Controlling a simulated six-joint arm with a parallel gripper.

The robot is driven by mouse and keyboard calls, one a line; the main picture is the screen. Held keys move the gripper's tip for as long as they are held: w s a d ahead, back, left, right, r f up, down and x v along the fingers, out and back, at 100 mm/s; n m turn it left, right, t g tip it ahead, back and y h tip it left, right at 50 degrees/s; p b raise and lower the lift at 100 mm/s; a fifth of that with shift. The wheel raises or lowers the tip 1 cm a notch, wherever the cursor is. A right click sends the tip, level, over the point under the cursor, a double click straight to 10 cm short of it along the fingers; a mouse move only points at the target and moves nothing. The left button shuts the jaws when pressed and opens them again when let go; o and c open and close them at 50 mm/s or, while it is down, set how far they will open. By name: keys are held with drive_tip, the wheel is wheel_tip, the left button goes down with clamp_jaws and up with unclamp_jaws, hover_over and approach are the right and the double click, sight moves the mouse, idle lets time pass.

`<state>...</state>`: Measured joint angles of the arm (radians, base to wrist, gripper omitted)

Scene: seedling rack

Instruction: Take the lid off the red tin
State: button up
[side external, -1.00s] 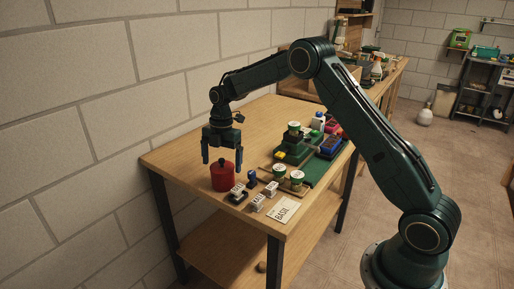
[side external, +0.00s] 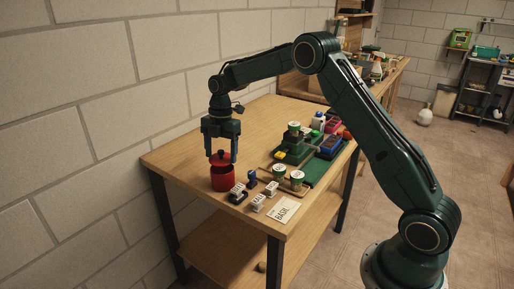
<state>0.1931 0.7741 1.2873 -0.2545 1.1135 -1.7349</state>
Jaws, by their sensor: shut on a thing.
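The red tin (side external: 222,182) stands upright near the left front edge of the wooden table. Its dark opening shows at the top. My gripper (side external: 221,158) is directly above it, pointing down, and is shut on the red lid (side external: 221,160). The lid is held between the fingertips, just above the tin's rim; a small gap seems to show between them.
White labelled blocks (side external: 257,202), a blue stamp-like piece (side external: 252,177) and a BASIL card (side external: 283,210) lie right of the tin. Green-and-white pots (side external: 279,171) and a green rack (side external: 293,150) stand farther right. The table's back left is clear.

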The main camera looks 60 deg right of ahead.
sight(221, 151)
wheel_tip(221, 151, up, 7)
idle(0.4)
idle(0.5)
drive_tip(key=w+d+r+m+t, duration=0.1)
drive_tip(key=d+r+m, duration=0.2)
drive_tip(key=d+m, duration=0.6)
drive_tip(key=shift+d+r, duration=0.25)
drive_tip(key=shift+d, duration=0.15)
drive_tip(key=shift+w+f, duration=0.1)
wheel_tip(221, 151, down, 16)
drive_tip(key=shift+r, duration=0.25)
idle(0.4)
drive_tip(key=shift+f, duration=0.1)
